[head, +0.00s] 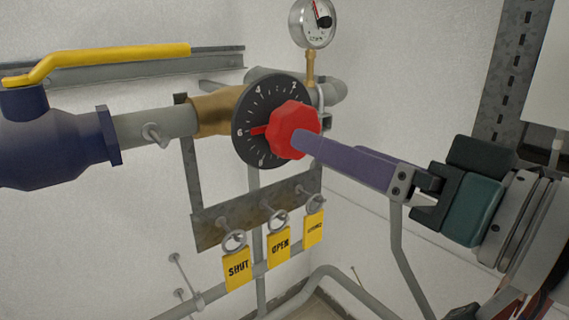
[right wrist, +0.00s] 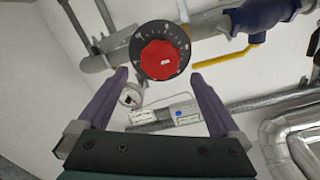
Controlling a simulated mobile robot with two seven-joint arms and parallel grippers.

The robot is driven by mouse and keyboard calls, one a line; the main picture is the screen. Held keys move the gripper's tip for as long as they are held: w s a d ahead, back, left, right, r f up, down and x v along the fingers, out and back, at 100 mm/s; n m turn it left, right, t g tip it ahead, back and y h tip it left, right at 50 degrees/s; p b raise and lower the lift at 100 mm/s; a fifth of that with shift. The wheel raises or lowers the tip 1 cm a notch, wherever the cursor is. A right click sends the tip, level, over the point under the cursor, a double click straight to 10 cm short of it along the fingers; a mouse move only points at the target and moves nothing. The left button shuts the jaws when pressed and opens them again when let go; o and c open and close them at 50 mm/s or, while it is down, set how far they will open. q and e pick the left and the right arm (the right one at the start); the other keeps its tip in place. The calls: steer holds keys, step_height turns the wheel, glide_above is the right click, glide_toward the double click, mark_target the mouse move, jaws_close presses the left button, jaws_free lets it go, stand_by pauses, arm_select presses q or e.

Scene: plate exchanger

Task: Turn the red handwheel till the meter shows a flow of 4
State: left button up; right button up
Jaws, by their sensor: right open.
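The red handwheel (head: 291,130) sits in front of a black numbered dial (head: 246,148); a red pointer on it points left, near a 6. In the right wrist view the handwheel (right wrist: 160,61) lies ahead, just beyond and between the fingertips. My right gripper (head: 322,148) has purple fingers, open and empty; one fingertip overlaps the wheel's right side in the head view, and I cannot tell if it touches. The right gripper also shows in the right wrist view (right wrist: 159,78). A round gauge (head: 318,34) is cut off at the top; its scale is unreadable. My left gripper is not in view.
A dark blue valve (head: 50,140) with a yellow lever (head: 120,55) is on the left. A plate (head: 255,213) below carries several yellow tags, including SHUT (head: 237,268) and OPEN (head: 279,243). A pale box with a blue spot (right wrist: 178,115) shows below the wheel in the wrist view.

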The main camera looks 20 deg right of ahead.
steer(key=shift+v, duration=1.15)
steer(key=s+f+n+g+h, duration=0.25)
steer(key=s+f+g, duration=0.35)
steer(key=f, duration=0.5)
steer(key=s+d+f+g+h, duration=0.1)
steer(key=s+f+g+h, duration=0.1)
steer(key=s+f+g, duration=0.3)
steer(key=s+d+f+g+h, duration=0.1)
steer(key=s+g+h, duration=0.15)
steer(key=s, duration=0.35)
step_height(320, 180, up, 27)
steer(key=y+p, duration=0.1)
steer(key=p, duration=2.6)
steer(key=shift+r+p, duration=0.2)
steer(key=shift+p, duration=0.15)
